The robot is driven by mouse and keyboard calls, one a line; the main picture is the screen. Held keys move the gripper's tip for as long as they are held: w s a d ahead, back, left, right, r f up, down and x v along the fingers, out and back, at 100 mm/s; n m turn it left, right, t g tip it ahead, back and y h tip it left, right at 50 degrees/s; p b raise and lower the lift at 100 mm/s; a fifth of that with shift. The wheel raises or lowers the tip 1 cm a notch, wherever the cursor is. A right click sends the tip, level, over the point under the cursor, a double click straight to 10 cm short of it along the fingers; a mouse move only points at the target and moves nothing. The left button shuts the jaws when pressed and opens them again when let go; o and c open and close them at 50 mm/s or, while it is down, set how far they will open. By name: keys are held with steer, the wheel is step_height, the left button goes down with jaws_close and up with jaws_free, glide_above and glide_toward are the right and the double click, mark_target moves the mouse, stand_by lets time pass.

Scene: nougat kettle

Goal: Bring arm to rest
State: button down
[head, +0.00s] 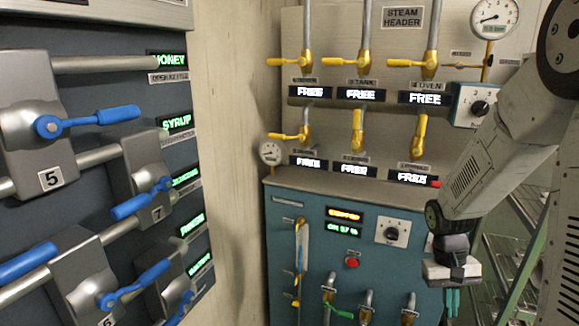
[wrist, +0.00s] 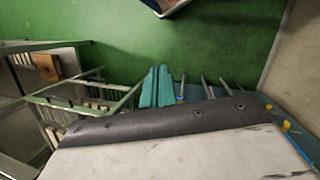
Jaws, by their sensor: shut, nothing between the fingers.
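My gripper (head: 452,302) hangs at the lower right of the head view, pointing down, in front of the blue cabinet's right side. Its teal fingers are together and empty. In the wrist view the fingers (wrist: 157,87) show side by side, shut, above the green floor (wrist: 200,50). My arm comes down from the upper right of the head view, bent at the wrist.
A blue cabinet (head: 290,245) with a dial (head: 391,231) and red button (head: 352,263) stands behind my gripper. Yellow-handled valves line the steam header (head: 403,17). A panel with blue-handled valves (head: 88,121) is at left. A green-framed rack (head: 522,262) stands right.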

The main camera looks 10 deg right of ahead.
steer(key=s+a+r+n+t, duration=0.2)
steer(key=s+a+r, duration=0.5)
steer(key=a+r, duration=0.1)
steer(key=s+a+r+n+t, duration=0.1)
steer(key=s+a+r+t, duration=0.2)
steer(key=s+a+r, duration=0.4)
step_height(320, 180, up, 5)
steer(key=shift+s+a+f+n+y, duration=0.2)
steer(key=shift+a+n+y, duration=0.15)
steer(key=shift+a, duration=0.7)
